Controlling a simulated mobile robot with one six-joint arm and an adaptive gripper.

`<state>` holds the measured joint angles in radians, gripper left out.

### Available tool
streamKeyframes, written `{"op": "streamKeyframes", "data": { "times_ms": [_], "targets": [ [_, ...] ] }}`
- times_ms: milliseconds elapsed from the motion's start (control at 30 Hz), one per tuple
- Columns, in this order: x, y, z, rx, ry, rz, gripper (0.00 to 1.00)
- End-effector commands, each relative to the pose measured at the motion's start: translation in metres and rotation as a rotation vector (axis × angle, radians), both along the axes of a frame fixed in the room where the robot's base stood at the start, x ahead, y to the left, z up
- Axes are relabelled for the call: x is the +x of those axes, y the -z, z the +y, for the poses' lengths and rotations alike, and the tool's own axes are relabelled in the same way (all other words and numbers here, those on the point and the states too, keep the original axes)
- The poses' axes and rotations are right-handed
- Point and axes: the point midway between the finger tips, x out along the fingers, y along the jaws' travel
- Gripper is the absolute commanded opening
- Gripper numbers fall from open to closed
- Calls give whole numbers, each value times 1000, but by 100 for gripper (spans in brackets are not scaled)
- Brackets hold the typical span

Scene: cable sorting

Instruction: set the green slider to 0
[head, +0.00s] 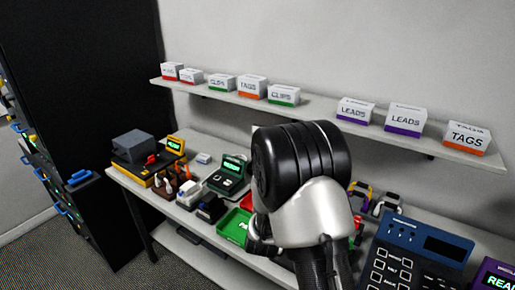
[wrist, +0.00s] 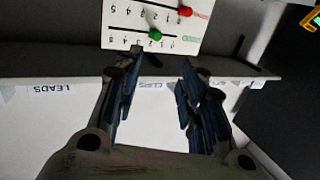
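A white slider panel (wrist: 125,14) shows at the top of the wrist view, with its scales upside down. The green slider knob (wrist: 155,35) sits near the middle of its numbered row; its exact number is too small to read surely. A red slider knob (wrist: 185,11) sits on the other row, near the red label. My gripper (wrist: 160,75) is open and empty. Its fingers point toward the panel, and the green knob appears just beyond the fingertips, between their lines. Contact is not visible. In the head view my arm hides the gripper and most of the panel.
A wall shelf (head: 315,109) holds several labelled boxes, including CLIPS (head: 284,95) and LEADS (head: 404,120). The bench below is crowded with devices, a green tray (head: 233,226) and a blue keypad unit (head: 415,250). A dark cabinet (head: 85,120) stands at left.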

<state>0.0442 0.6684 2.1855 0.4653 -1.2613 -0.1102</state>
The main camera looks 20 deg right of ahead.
Motion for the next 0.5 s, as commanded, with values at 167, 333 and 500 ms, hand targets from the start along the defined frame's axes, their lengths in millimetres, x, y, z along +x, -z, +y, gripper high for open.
{"op": "streamKeyframes", "data": {
  "times_ms": [167, 333, 500],
  "targets": [
    [0, 8, -9, -40, 31, -35, 37],
    [17, 7, -20, -41, 33, -40, 37],
    [48, 7, -37, -40, 32, -40, 37]
  ]
}}
